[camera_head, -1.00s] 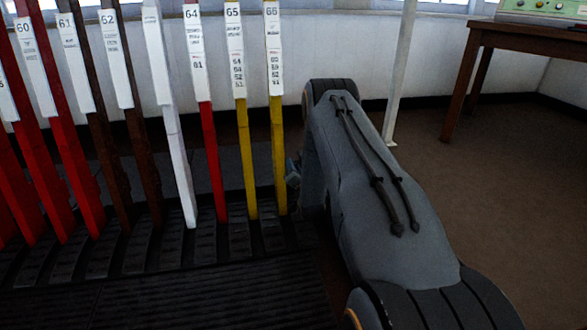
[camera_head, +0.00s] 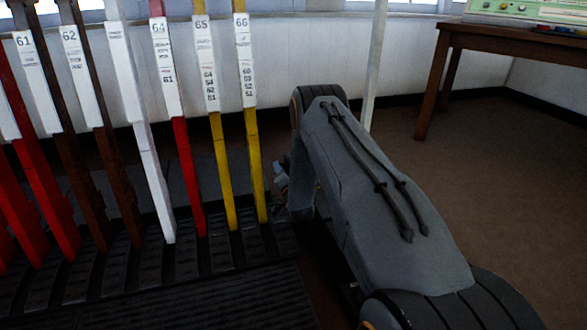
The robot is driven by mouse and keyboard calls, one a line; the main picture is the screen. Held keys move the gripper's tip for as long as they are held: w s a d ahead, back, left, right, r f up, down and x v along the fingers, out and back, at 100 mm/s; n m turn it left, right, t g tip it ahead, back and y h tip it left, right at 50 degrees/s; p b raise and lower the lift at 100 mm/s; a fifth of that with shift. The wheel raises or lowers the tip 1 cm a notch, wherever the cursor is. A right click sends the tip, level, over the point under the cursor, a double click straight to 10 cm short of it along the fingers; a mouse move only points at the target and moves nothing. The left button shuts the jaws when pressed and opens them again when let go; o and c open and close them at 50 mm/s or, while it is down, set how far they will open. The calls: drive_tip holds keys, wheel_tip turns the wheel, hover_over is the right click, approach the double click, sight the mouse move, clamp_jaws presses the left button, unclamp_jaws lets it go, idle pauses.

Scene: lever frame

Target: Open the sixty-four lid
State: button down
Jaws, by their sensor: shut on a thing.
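The lever labelled 64 (camera_head: 186,165) stands in the row, white at the top with a red lower part. It leans slightly, like its neighbours. I cannot make out a separate lid marked sixty-four. My grey arm reaches in from the lower right and bends down just right of the yellow lever 66 (camera_head: 256,160). A small blue-grey part of my arm's end shows beside that lever. My gripper's fingers are hidden behind the arm, so what they hold does not show.
Yellow lever 65 (camera_head: 221,160) stands between 64 and 66. A white lever (camera_head: 150,160) is left of 64, with brown and red levers further left. A white post (camera_head: 374,60) rises behind my arm. A wooden table (camera_head: 480,42) stands back right; the brown floor before it is clear.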

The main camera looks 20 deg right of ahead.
drive_tip(key=shift+w+d+r+p, duration=0.1)
drive_tip(key=shift+d+r+p, duration=0.1)
drive_tip(key=shift+r, duration=0.2)
drive_tip(key=shift+w+d+r+p, duration=0.1)
drive_tip(key=shift+r+p, duration=0.05)
drive_tip(key=shift+r, duration=0.25)
drive_tip(key=c, duration=1.8)
unclamp_jaws()
drive_tip(key=shift+c, duration=0.2)
drive_tip(key=shift+s+d+f, duration=0.15)
drive_tip(key=shift+s, duration=0.05)
drive_tip(key=s+p, duration=0.3)
drive_tip(key=s, duration=0.4)
drive_tip(key=shift+s+a+p, duration=0.3)
drive_tip(key=shift+a+p, duration=0.05)
drive_tip(key=shift+a, duration=0.1)
drive_tip(key=s+a+p, duration=0.1)
drive_tip(key=s+p, duration=0.7)
drive_tip(key=s, duration=0.5)
drive_tip(key=shift+s+a, duration=0.25)
drive_tip(key=shift+s, duration=0.15)
drive_tip(key=shift+p, duration=0.45)
